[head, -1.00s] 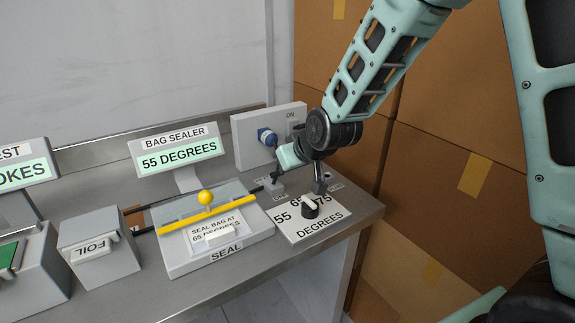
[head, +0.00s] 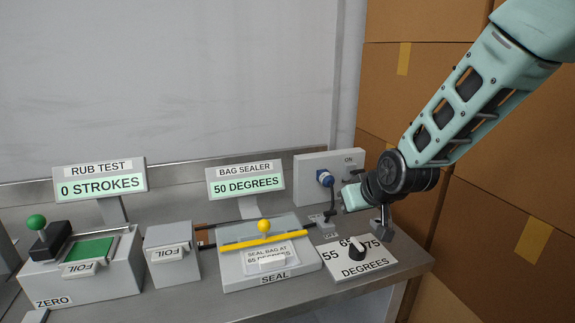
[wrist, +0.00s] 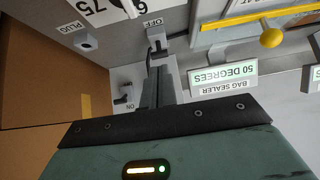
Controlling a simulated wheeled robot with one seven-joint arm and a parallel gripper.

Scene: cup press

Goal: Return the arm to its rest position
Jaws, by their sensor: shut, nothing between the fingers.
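My gripper (head: 331,212) is at the end of my teal arm, above the back right of the bench, left of my black wrist joint. Its fingers point down and are shut and empty. They also show shut in the wrist view (wrist: 158,84), seen close to the panel marked ON and the part marked OFF (wrist: 157,45). I cannot tell whether the fingertips touch anything. In the head view the bag sealer display (head: 246,184) reads 50 DEGREES. The degrees dial (head: 355,248) lies in front of and below my gripper.
The rub test display (head: 100,181) reads 0 STROKES. Stacked cardboard boxes (head: 490,240) stand close on the right.

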